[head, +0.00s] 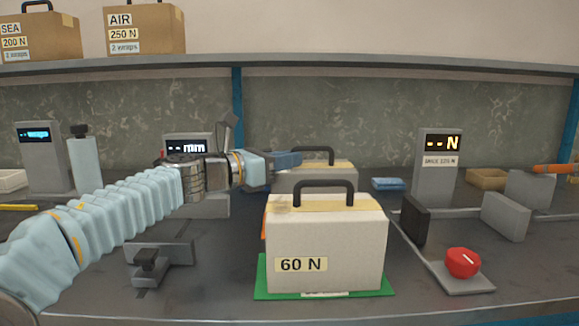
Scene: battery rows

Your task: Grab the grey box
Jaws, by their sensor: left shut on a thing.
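A grey box (330,180) with a tan taped top and a dark handle (312,150) stands at the back, partly hidden by a nearer box. My left gripper (288,160) reaches in from the left and is shut at the left side of that handle. The nearer pale grey box (335,240), labelled "60 N", stands upright on a green mat (262,284) and has its own dark handle (323,186), free of the gripper. My right gripper is not in view.
A red knob (462,263) on a grey base and a dark upright block (414,220) stand right of the nearer box. Displays reading "mm" (188,148) and "N" (440,145) stand behind. A small dark clamp (150,262) sits front left. Cardboard boxes (143,30) rest on the shelf above.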

